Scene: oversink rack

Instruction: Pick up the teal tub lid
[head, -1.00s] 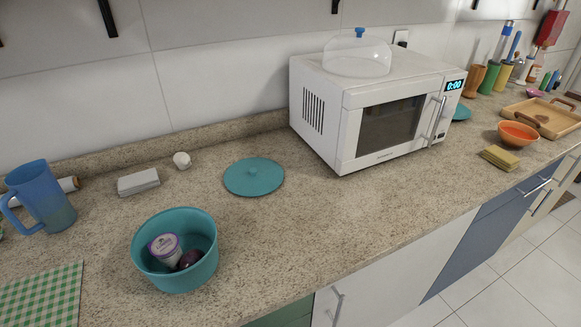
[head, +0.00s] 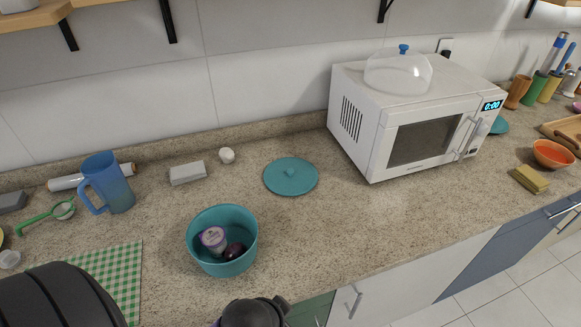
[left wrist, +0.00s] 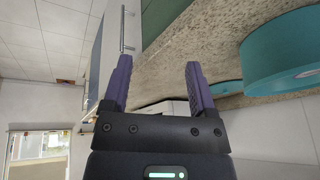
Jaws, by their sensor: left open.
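In the left wrist view a teal sliver beyond the tub looks like the lid (left wrist: 227,88). The teal tub (head: 222,262) stands nearer me, holding a small white-and-purple cup and a dark purple round item; it also shows in the left wrist view (left wrist: 284,58). My left gripper (left wrist: 156,78) is open and empty, apart from the lid and near the counter's front. Its fingers are not visible in the head view. My right gripper is not in view.
The white microwave (head: 425,130) with a clear dome (head: 398,75) stands right of the lid. A grey block (head: 187,173), a small white item (head: 227,155) and a blue jug (head: 107,183) are to the left. Counter around the lid is clear.

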